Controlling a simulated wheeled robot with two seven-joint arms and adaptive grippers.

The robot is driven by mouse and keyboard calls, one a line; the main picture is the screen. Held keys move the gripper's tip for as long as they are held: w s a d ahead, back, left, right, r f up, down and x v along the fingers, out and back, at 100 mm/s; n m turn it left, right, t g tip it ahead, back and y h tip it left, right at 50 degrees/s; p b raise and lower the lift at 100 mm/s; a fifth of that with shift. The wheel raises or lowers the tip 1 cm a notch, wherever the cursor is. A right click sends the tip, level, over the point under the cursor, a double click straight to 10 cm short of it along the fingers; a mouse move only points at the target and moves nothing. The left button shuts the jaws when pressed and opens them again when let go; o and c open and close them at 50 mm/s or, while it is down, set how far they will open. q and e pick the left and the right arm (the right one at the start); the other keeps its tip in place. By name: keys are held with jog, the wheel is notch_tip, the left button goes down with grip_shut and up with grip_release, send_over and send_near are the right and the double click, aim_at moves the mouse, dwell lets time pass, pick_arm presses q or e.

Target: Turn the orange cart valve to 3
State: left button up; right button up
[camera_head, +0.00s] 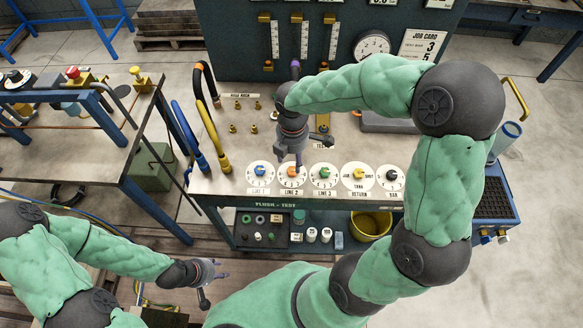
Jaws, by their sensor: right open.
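The orange valve (292,170) sits on a round white dial (292,183) labelled LINE 2, second from the left in a row of valves along the cart's front edge. Its numbers and pointer setting are too small to read. My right gripper (291,161) points down just behind and above the orange valve, its fingers apart. I cannot tell whether they touch the knob. My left gripper (217,284) is low at the left, in front of the cart, away from the valves. Its fingers look spread and empty.
A blue valve (260,170) and a green valve (324,171) flank the orange one; yellow (358,173) and black (391,174) knobs stand further right. Curved hoses (211,135) rise at the cart's left. A job card (424,44) hangs behind. A lower shelf holds a yellow bucket (371,224).

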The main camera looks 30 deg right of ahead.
aim_at(292, 170)
notch_tip(292, 170, down, 6)
jog(key=shift+b, duration=0.9)
grip_shut()
